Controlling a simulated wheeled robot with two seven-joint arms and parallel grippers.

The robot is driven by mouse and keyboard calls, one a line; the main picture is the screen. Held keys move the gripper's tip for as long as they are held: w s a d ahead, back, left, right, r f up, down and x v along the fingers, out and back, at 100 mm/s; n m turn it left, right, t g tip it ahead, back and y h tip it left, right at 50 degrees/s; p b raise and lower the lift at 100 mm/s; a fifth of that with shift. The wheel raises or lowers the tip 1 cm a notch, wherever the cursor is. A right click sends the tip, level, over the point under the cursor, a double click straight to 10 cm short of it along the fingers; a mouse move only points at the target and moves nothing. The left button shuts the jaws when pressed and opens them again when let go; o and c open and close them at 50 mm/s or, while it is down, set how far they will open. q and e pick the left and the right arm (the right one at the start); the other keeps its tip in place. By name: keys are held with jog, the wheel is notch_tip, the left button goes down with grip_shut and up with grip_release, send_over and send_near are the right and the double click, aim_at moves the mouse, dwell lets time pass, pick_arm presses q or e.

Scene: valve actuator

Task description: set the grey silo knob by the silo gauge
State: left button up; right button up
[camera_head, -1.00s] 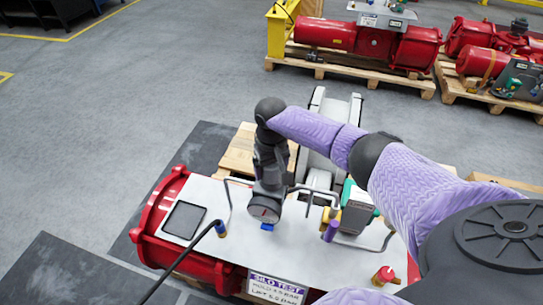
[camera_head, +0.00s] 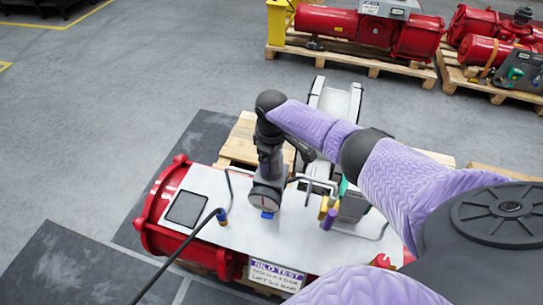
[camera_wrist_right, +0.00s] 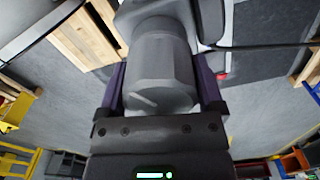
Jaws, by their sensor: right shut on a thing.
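The grey silo knob (camera_wrist_right: 158,68) fills the middle of the right wrist view, a faceted cylinder with a pale line on its face. My right gripper (camera_wrist_right: 161,80) is shut on it, one purple finger on each side. In the head view my right wrist (camera_head: 269,160) comes down over the white-topped red unit, and the knob and fingers cannot be made out there. My left gripper is not in view.
Other red units stand on pallets behind.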

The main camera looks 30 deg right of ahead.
jog(key=shift+r, duration=0.1)
dwell(0.3)
jog(key=o, duration=1)
notch_tip(320, 180, up, 10)
jog(key=shift+f+p, duration=0.1)
jog(key=shift+p, duration=1.05)
